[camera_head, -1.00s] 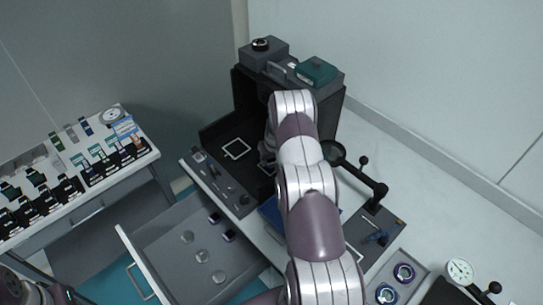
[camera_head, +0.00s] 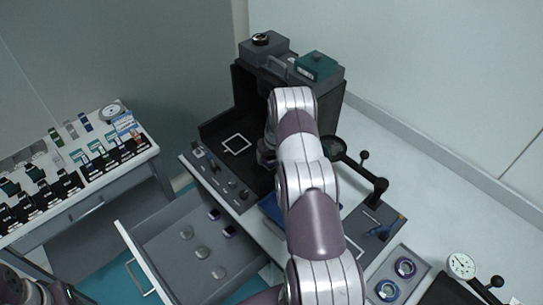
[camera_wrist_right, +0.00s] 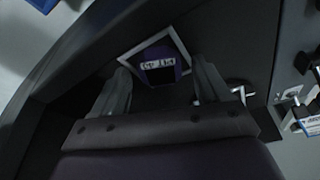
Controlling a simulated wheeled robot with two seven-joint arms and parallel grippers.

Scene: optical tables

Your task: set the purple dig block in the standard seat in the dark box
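The purple dig block (camera_wrist_right: 161,66), with a white label, shows in the right wrist view inside a white square outline (camera_wrist_right: 184,45) on the dark floor. My right gripper (camera_wrist_right: 160,72) has its two fingers apart, one on each side of the block, with a visible gap at both sides. In the head view the right gripper (camera_head: 266,157) is low inside the dark box (camera_head: 215,130), mostly hidden by my arm. Another white square outline (camera_head: 237,144) in the box is empty. I cannot read which outline is the standard seat. My left gripper is not in view.
A control strip (camera_head: 220,178) fronts the box. An open drawer (camera_head: 165,262) with several small round pieces lies before it. A magnifier on a black arm (camera_head: 360,172) stands to the right. A crowded side table (camera_head: 85,205) is at left.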

